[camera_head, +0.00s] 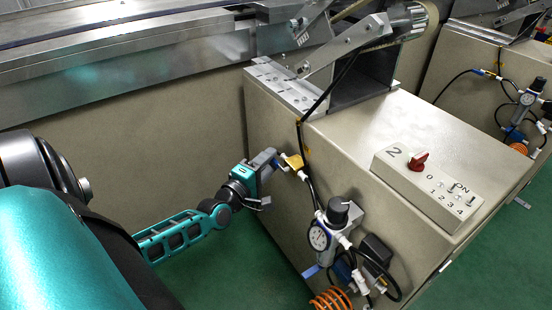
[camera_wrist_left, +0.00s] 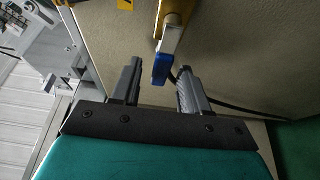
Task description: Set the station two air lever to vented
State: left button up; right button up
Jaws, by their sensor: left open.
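The station two box (camera_head: 345,150) carries a panel (camera_head: 425,185) marked 2. On its side is a valve with a yellow body (camera_head: 293,161), at the tip of my left gripper (camera_head: 273,160). In the left wrist view the yellow body (camera_wrist_left: 176,12) is at the top, and a metal lever with a blue end (camera_wrist_left: 161,67) points down from it. The two fingers of my left gripper (camera_wrist_left: 159,68) are apart, one on each side of the blue end, with gaps visible. In the head view the lever is hidden by the gripper. My right gripper is not in view.
A regulator with a gauge (camera_head: 320,237), black hoses and an orange coil (camera_head: 331,299) sit below and right of the valve. A similar station (camera_head: 510,75) stands at the right. The green floor (camera_head: 245,265) beneath my left arm is clear.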

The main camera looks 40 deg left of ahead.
pick_arm(q)
jog(key=shift+w+a+b, duration=0.2)
jog(key=shift+w+b, duration=0.1)
jog(key=shift+w, duration=1.6)
grip_shut()
